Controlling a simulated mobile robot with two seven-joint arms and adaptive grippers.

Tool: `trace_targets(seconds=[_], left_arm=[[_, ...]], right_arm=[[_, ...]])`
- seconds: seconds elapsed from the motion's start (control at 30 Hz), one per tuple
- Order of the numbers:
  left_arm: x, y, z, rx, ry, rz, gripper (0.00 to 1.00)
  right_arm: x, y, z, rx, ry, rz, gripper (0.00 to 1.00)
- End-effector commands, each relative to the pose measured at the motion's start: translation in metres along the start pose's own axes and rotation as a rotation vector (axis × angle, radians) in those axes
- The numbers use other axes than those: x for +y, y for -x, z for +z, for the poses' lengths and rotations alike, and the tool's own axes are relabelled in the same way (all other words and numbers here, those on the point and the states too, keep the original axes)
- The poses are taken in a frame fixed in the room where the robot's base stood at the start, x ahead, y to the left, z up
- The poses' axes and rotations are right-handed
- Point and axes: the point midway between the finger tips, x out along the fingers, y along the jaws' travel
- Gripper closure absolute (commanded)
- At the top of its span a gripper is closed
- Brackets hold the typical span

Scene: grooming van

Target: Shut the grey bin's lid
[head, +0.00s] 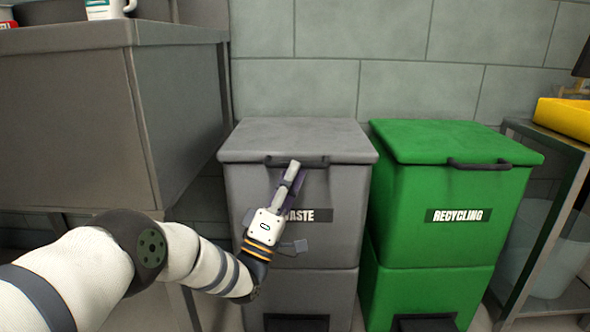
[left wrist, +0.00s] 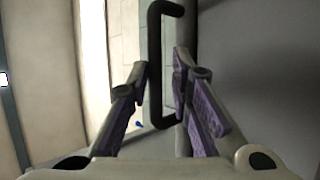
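The grey bin (head: 240,220), labelled WASTE, stands against the wall. Its grey lid (head: 295,138) lies flat across the top and looks down, with no gap visible from the head view. A dark bar handle (head: 318,163) runs along the lid's front edge. My left gripper (head: 292,171) is at this handle and hides part of the bar and the label. In the left wrist view the handle (left wrist: 155,60) passes between the two fingers (left wrist: 161,72). The fingers are parted, with a gap visible beside the bar. My right gripper is not in view.
A green RECYCLING bin (head: 440,190) with its lid down stands close on the right. A grey cabinet (head: 70,110) stands on the left. A metal rack (head: 545,215) with a yellow tray (head: 565,117) is at the far right.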

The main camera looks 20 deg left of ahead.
Motion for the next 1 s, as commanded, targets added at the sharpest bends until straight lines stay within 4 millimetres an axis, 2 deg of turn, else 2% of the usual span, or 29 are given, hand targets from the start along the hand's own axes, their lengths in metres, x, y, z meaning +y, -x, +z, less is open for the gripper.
trace_targets(seconds=[0.2, 0.4, 0.53, 0.9, 0.97, 1.0], left_arm=[[-0.001, 0.061, 0.001, -0.002, 0.002, -0.006, 0.80], [-0.001, 0.097, 0.001, -0.004, 0.003, -0.005, 0.80], [0.000, 0.104, 0.001, -0.004, 0.002, -0.004, 0.80], [0.000, 0.104, 0.001, -0.004, 0.002, -0.003, 0.80], [-0.004, 0.108, 0.004, -0.010, 0.000, -0.024, 0.80], [-0.010, 0.116, 0.010, -0.022, -0.006, -0.065, 0.80]], right_arm=[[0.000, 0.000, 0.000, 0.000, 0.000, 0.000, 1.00], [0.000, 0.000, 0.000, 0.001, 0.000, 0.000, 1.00], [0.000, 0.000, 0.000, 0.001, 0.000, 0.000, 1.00], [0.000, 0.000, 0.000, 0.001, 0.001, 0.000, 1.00], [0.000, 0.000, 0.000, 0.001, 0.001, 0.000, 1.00], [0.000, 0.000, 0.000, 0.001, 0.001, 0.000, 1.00]])
